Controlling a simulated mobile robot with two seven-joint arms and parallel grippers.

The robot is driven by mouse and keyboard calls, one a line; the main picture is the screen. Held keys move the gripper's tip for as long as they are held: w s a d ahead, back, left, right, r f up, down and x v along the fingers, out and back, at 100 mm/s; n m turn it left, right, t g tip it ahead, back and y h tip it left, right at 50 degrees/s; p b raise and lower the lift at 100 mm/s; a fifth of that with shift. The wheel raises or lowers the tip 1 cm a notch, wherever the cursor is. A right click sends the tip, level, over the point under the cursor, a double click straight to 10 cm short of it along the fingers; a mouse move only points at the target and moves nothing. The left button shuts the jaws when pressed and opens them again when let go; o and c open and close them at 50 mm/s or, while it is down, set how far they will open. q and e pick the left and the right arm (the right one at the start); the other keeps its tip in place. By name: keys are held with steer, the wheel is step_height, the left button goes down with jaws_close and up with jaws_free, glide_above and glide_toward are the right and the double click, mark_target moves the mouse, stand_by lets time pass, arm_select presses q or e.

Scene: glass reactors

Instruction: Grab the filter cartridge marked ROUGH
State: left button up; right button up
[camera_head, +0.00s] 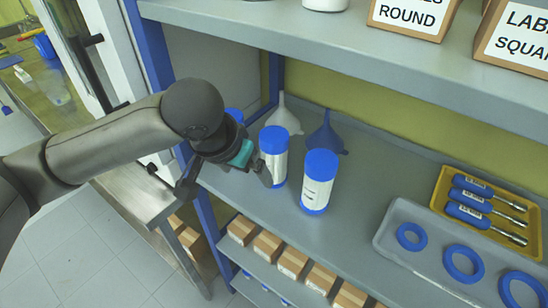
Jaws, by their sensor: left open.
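Two white cylindrical cartridges with blue ends stand upright on the grey middle shelf in the head view. The left one (273,158) is close to my left gripper, and the right one (317,182) stands a little apart from it. Both carry small dark print that I cannot read, so I cannot tell which is marked ROUGH. My left gripper (226,182) is open and empty at the shelf's left end. One finger is beside the left cartridge; I cannot tell whether it touches. A blue top (234,114) shows partly behind my gripper, the rest hidden.
A grey funnel (284,116) and a blue funnel (326,137) stand behind the cartridges. A grey tray (392,247) with blue rings and a yellow tray (440,190) with screwdrivers lie to the right. A blue post (151,45) is at left. The upper shelf (300,42) overhangs.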

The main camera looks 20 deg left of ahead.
mark_target(272, 136)
arm_select(q)
steer(key=w, duration=0.3)
steer(key=w+d, duration=0.1)
steer(key=w, duration=0.2)
steer(key=w+p, duration=0.1)
steer(key=w, duration=0.2)
steer(key=shift+w+d, duration=0.15)
steer(key=shift+d, duration=0.1)
steer(key=shift+w+d+r, duration=0.1)
steer(key=shift+w+d, duration=0.05)
steer(key=shift+w, duration=0.85)
steer(key=shift+x, duration=1.2)
steer(key=shift+w+f, duration=0.25)
steer(key=shift+f, duration=0.15)
steer(key=shift+c, duration=0.4)
steer(key=shift+r, duration=0.1)
jaws_close()
